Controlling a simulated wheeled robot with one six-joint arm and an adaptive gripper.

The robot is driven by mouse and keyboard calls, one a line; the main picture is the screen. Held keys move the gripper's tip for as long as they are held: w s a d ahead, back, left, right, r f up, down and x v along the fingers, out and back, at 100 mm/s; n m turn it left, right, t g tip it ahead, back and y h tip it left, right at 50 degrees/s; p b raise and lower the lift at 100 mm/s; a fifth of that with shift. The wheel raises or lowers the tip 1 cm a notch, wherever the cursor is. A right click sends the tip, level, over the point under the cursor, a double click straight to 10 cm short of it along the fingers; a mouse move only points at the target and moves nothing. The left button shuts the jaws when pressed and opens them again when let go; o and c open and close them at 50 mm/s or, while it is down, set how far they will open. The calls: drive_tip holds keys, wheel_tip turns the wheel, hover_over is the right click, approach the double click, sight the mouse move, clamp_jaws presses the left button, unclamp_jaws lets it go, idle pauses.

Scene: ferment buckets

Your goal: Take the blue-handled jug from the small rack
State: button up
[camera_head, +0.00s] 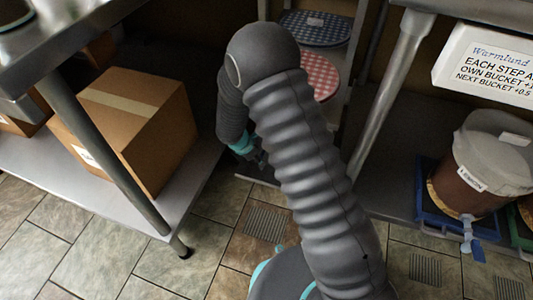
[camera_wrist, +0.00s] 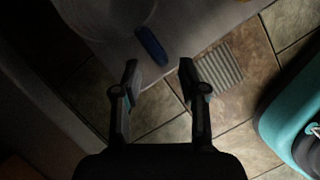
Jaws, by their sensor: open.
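In the wrist view, the jug (camera_wrist: 105,12) shows as a pale, dim round body cut off by the top edge. Its blue handle (camera_wrist: 152,45) points down between and just beyond my fingertips. My gripper (camera_wrist: 158,66) is open, with nothing between its fingers; the handle looks apart from both. The jug stands on a grey shelf (camera_wrist: 182,43) near its edge. In the head view, my arm hides the jug, and only part of my gripper (camera_head: 257,157) shows beside the small rack (camera_head: 342,92). That rack has checked round lids (camera_head: 322,77) on its upper levels.
A cardboard box (camera_head: 125,125) sits on a low metal shelf (camera_head: 182,178) at left. A table leg (camera_head: 395,85) stands right of the rack. A labelled bucket (camera_head: 480,165) with a blue-handled tap is at right. Tiled floor (camera_head: 75,270) with drain grates lies in front.

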drive_tip(key=shift+b+x, duration=0.6)
drive_tip(key=shift+x, duration=2.05)
drive_tip(key=shift+s, duration=0.2)
clamp_jaws()
